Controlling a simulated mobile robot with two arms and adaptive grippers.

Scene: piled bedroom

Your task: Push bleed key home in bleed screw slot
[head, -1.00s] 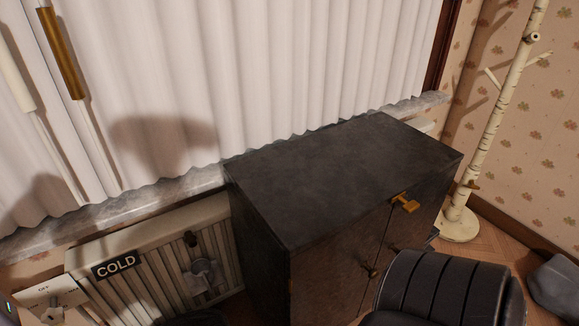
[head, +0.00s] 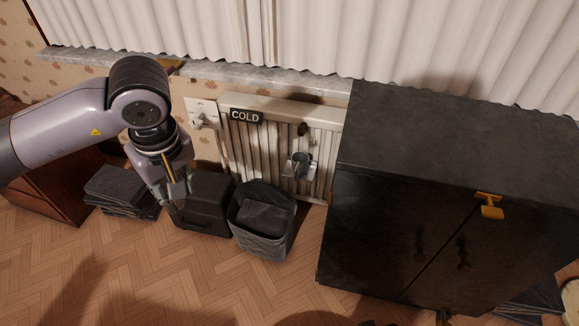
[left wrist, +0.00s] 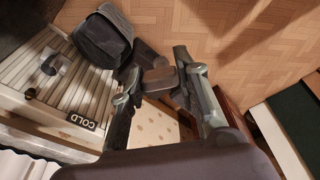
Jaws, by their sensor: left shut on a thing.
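My left gripper (head: 178,197) hangs fingers down at the left of the head view, in front of the radiator (head: 232,101) and apart from it. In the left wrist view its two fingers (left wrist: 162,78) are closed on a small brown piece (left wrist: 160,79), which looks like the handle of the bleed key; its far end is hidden. The radiator (left wrist: 20,88) also shows at the left there. A dark round fitting (head: 303,129) sits on its front, above a grey cup-like holder (head: 299,165). I cannot make out the bleed screw slot. My right gripper is out of view.
A COLD sign (head: 246,116) marks the radiator, with a wall control plate (head: 203,113) to its left. A dark box (head: 205,212) and an open bin (head: 262,222) stand below. A dark cabinet (head: 440,180) blocks the right. The front floor (head: 180,275) is clear.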

